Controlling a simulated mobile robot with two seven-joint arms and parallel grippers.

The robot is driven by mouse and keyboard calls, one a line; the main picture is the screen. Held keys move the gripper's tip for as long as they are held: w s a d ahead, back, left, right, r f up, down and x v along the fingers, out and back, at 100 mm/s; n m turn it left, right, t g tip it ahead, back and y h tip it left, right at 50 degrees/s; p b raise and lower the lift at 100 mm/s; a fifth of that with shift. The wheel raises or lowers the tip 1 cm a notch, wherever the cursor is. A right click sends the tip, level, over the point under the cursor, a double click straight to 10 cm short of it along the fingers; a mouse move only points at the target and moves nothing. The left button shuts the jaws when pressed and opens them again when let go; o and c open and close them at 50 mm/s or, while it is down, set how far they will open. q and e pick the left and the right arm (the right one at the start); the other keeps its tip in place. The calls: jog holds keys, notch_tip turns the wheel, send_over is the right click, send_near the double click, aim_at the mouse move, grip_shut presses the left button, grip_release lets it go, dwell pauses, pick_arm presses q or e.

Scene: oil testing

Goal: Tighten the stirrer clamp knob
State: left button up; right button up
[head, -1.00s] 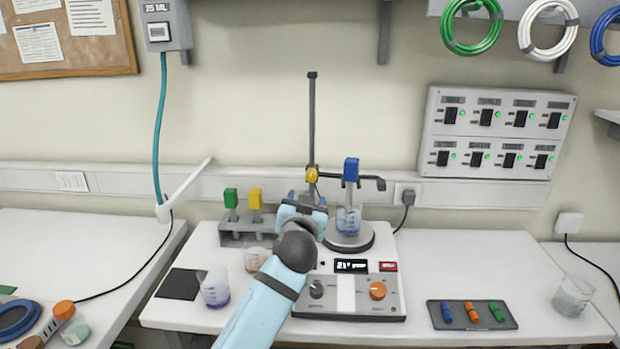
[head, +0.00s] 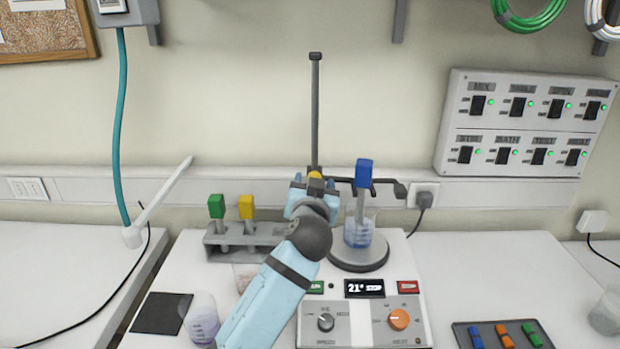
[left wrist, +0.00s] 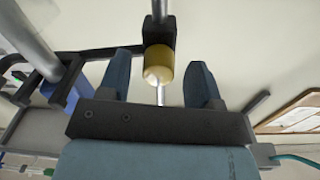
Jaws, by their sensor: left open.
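The yellow clamp knob (left wrist: 159,64) sits on the dark vertical stand rod (head: 315,110). In the left wrist view it lies between the two blue fingers of my left gripper (left wrist: 156,80), with a gap on each side. In the head view my left gripper (head: 314,184) is at the knob and hides most of it; only a bit of yellow (head: 315,176) shows. My left gripper is open. A blue-topped stirrer (head: 364,173) hangs from the clamp arm into a beaker of bluish liquid (head: 359,232) on the round hotplate (head: 358,256). My right gripper is not in view.
A grey rack (head: 232,250) with green and yellow-topped tools stands left of the stand. The control panel (head: 363,322) is in front. A beaker (head: 203,320) of purple liquid stands near my left arm.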

pick_arm(q)
jog(key=shift+w, duration=0.2)
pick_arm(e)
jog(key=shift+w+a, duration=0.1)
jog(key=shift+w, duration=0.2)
pick_arm(q)
jog(key=shift+d, duration=0.1)
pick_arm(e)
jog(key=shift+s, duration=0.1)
pick_arm(q)
jog(key=c, duration=0.9)
jog(key=shift+c, duration=0.2)
